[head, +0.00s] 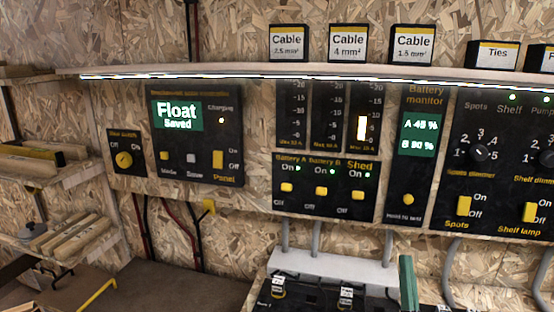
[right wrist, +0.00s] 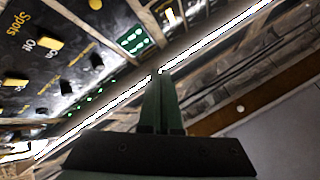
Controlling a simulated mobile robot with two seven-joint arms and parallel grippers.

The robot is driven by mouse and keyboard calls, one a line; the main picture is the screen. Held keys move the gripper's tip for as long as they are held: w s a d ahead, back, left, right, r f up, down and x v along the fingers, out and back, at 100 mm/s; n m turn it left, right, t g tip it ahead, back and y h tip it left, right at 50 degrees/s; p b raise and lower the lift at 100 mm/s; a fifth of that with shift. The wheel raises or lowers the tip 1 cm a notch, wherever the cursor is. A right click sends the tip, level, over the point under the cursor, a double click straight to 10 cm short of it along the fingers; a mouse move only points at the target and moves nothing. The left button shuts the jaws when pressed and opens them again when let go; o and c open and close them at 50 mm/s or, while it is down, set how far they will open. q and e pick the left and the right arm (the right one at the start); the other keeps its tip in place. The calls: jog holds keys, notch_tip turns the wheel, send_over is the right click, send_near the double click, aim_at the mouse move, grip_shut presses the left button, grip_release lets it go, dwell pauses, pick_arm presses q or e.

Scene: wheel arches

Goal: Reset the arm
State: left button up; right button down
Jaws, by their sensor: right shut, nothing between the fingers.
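My right gripper (head: 407,262) shows at the bottom right of the head view as a green finger shape pointing up. It is in front of the wall below the battery monitor panel (head: 418,190), apart from the panels as far as I can tell. In the right wrist view its two green fingers (right wrist: 160,80) are together with nothing between them. They point toward the bright shelf-edge light strip (right wrist: 110,98). My left gripper is in neither view.
A charge controller panel (head: 228,140) reads "Float Saved". A battery switch panel (head: 325,207) and a spots and shelf-lamp panel (head: 500,185) sit on the chipboard wall. A shelf (head: 250,71) with label boxes runs above. Wooden racks (head: 55,180) stand at left.

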jog(key=s+a+f+n+g+y+p, duration=0.2)
jog(key=s+a+f+n+g+y, duration=0.15)
jog(key=f, duration=0.45)
jog(key=s+a+f+n+g+y+p, duration=0.25)
jog(key=f+g, duration=0.25)
jog(key=f, duration=0.3)
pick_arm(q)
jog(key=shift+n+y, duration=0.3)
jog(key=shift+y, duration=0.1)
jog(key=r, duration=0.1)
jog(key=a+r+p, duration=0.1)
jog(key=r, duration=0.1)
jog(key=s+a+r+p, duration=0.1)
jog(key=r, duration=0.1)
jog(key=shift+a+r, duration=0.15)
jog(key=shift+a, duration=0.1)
pick_arm(e)
jog(key=s+f+n+g, duration=0.2)
jog(key=s+f+g, duration=0.2)
jog(key=s+f, duration=0.2)
jog(key=s+a+f+n+g+h, duration=0.1)
jog(key=s+f+g, duration=0.3)
jog(key=s, duration=0.7)
notch_tip(320, 180, down, 2)
jog(key=shift+a+f+n+g, duration=0.2)
jog(key=shift+a+n+g, duration=0.05)
jog(key=shift+n+g, duration=0.15)
jog(key=c, duration=1.6)
grip_release()
jog(key=shift+t, duration=0.25)
